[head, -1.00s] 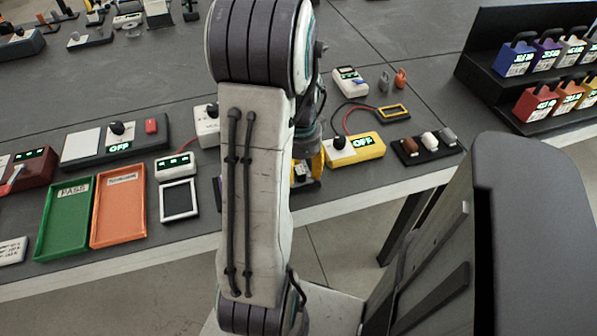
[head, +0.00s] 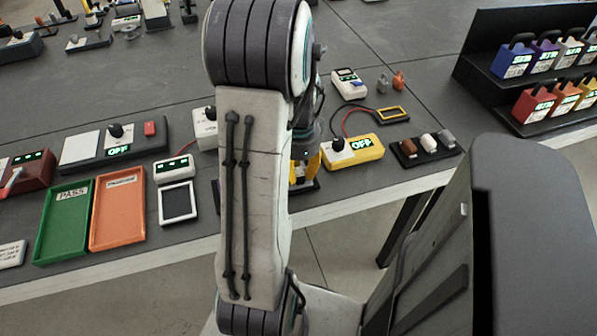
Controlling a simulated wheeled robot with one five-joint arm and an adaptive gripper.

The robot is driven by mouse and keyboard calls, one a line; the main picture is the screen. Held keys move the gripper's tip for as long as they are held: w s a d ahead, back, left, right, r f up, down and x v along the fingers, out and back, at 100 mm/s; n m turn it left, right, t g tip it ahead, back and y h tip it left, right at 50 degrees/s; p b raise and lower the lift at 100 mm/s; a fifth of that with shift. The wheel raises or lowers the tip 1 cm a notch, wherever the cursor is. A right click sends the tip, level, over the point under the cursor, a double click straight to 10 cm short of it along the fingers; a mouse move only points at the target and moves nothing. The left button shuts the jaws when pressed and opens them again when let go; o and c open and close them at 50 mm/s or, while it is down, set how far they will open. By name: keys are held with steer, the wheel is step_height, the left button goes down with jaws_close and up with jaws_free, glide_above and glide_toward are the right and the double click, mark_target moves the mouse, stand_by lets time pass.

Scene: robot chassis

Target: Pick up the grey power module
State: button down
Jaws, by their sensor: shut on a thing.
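My gripper (head: 305,168) is at the front edge of the table, mostly behind my own arm. Its yellow fingers show to the right of the arm. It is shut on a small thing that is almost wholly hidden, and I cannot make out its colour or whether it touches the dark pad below. A pale grey-white module (head: 567,52) with a dark handle stands in the top row of the black rack at the right. I cannot tell for sure whether it is the grey power module.
The black rack (head: 480,75) also holds blue, purple, red and orange modules. A yellow device reading OFF (head: 362,152) stands close right of my gripper. Green (head: 48,225) and orange (head: 103,240) trays lie at left.

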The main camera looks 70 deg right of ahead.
step_height(320, 180, up, 4)
steer(key=shift+r+p, duration=0.1)
steer(key=shift+p, duration=0.3)
steer(key=s+d+r+p, duration=0.1)
steer(key=s+r, duration=0.5)
steer(key=s, duration=0.5)
steer(key=shift+s+r, duration=0.3)
steer(key=shift+d, duration=0.1)
